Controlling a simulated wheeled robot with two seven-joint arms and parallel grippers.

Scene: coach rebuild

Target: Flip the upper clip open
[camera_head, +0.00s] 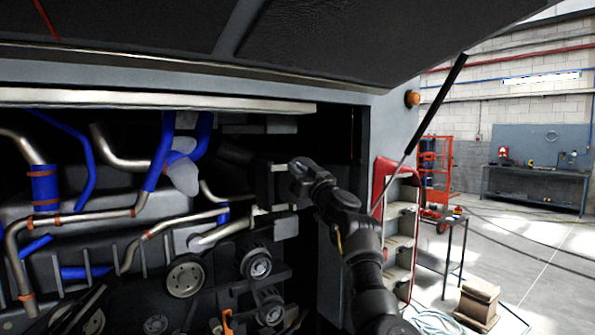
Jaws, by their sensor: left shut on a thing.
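A pale grey block (285,228) shows just below the gripper.
The raised hatch (350,45) hangs overhead with a gas strut (435,105) at its right. Silver and blue pipes (45,188) and pulleys (185,276) crowd the left. A red-edged step unit (381,180) stands right. The workshop floor (520,255) is partly clear.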

